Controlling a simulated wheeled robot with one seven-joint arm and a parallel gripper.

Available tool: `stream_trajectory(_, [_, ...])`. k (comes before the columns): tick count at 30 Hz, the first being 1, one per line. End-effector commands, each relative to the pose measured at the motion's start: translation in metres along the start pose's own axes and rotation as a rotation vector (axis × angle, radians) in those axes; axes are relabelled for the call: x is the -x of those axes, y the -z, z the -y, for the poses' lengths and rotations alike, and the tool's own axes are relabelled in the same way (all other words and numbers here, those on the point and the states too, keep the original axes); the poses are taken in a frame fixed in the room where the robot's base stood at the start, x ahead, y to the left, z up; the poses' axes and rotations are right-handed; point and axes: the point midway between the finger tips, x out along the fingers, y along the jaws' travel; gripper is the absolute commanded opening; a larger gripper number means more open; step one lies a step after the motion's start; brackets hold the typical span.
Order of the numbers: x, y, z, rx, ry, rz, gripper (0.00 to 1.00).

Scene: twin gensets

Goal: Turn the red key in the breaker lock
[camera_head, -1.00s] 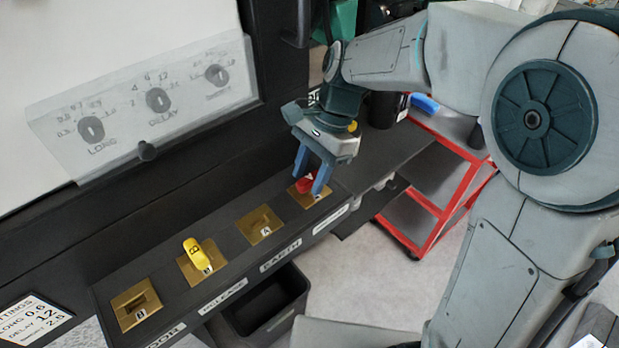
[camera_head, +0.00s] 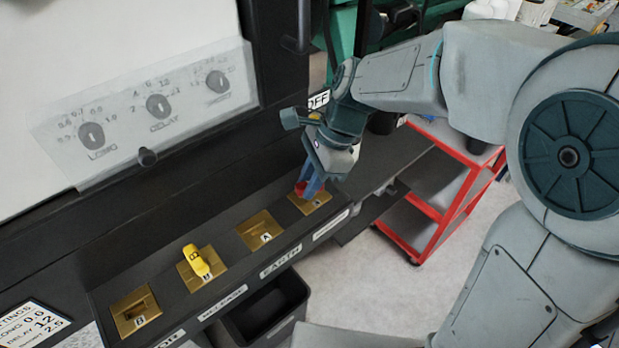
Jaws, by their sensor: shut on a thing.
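The red key (camera_head: 300,188) stands in the brass lock plate (camera_head: 322,203) at the far right end of the row on the dark ledge. My gripper (camera_head: 309,190) reaches down from above and is shut on the red key. Its blue fingers hide much of the key, so its exact angle is hard to tell. The label under this lock is too small to read.
A yellow key (camera_head: 197,262) stands in another brass lock to the left. Two more brass locks (camera_head: 260,231) (camera_head: 136,309) are empty. A clear cover (camera_head: 150,105) with dials is behind. A black bin (camera_head: 265,312) sits below, and a red-framed cart (camera_head: 440,185) stands right.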

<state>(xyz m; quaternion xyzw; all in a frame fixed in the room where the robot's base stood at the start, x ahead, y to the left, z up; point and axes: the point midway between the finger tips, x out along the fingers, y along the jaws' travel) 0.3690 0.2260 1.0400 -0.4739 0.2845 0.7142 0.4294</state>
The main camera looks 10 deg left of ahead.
Motion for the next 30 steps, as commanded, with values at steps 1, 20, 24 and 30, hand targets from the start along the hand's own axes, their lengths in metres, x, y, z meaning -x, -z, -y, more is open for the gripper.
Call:
stream_trajectory(1, [0.0011, -0.0008, -0.0013, -0.063, 0.027, 0.0, 0.0])
stream_trajectory(20, [0.004, -0.0024, -0.0012, -0.768, 0.322, -0.002, 0.0])
stream_trajectory(24, [0.004, -0.0024, -0.001, -0.872, 0.365, -0.002, 0.0])
stream_trajectory(30, [0.0039, -0.0023, -0.0009, -0.982, 0.41, -0.003, 0.0])
